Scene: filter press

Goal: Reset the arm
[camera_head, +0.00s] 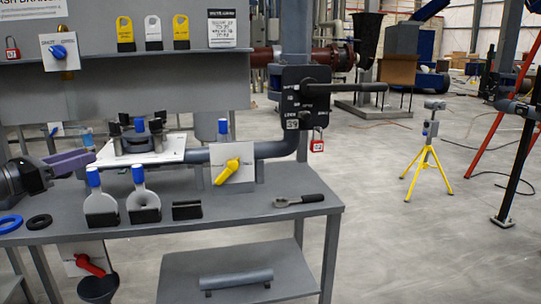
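My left gripper (76,163) comes in from the left edge above the grey workbench (245,212). Its purple fingers point right, toward a white plate (168,153) bearing a dark flanged fitting. The fingers look close together, but I cannot tell whether they are open or shut. I see nothing clearly held in them. My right gripper is not in view.
Two blue-capped paddle pieces (101,204) (143,203) stand in front of the gripper. Blue and black rings (38,222) lie below it. A yellow-handled valve (228,172), a wrench (299,200) and a pipe occupy the bench. The floor at right is mostly open around a yellow tripod (428,165).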

